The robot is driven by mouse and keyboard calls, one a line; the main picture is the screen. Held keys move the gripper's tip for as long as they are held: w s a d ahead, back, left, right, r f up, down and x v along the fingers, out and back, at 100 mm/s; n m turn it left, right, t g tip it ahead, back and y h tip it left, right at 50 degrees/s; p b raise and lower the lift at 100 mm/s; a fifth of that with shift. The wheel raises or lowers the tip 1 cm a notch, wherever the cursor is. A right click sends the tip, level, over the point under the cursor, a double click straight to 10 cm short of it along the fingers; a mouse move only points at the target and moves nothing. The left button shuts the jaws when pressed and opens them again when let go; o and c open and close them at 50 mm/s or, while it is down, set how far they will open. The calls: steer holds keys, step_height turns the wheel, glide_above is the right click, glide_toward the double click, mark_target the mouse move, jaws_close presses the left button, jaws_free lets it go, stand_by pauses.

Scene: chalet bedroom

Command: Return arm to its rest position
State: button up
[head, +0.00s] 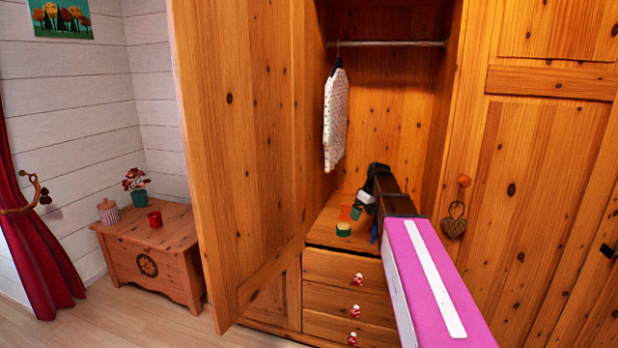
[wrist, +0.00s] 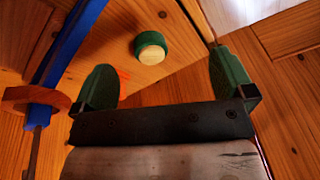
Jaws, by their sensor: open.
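My arm, pink with a white stripe, reaches from the lower right into the open wardrobe (head: 395,100). My gripper (head: 361,205) is inside, above the shelf over the drawers. In the wrist view my gripper (wrist: 164,78) has its two green fingers wide apart, with nothing between them. A small round green thing with a cream top (head: 344,229) sits on the wardrobe shelf (head: 325,235), close to my gripper. It also shows beyond the fingers in the wrist view (wrist: 151,46), apart from them. My arm hides part of the shelf.
The open wardrobe door (head: 245,150) stands left of my arm. A white spotted garment (head: 336,118) hangs from the rail (head: 388,43). Three drawers (head: 335,270) are below the shelf. A blue strip (wrist: 72,50) shows left in the wrist view. A chest (head: 160,235) stands far left.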

steer(key=s+a+f+m+h, duration=0.1)
steer(key=s+f+m, duration=0.3)
steer(key=s+f, duration=0.6)
steer(key=s+a+f+m+h, duration=0.1)
steer(key=s+f+m, duration=0.4)
steer(key=s+f, duration=0.5)
steer(key=s, duration=0.6)
steer(key=shift+f+g+h, duration=0.4)
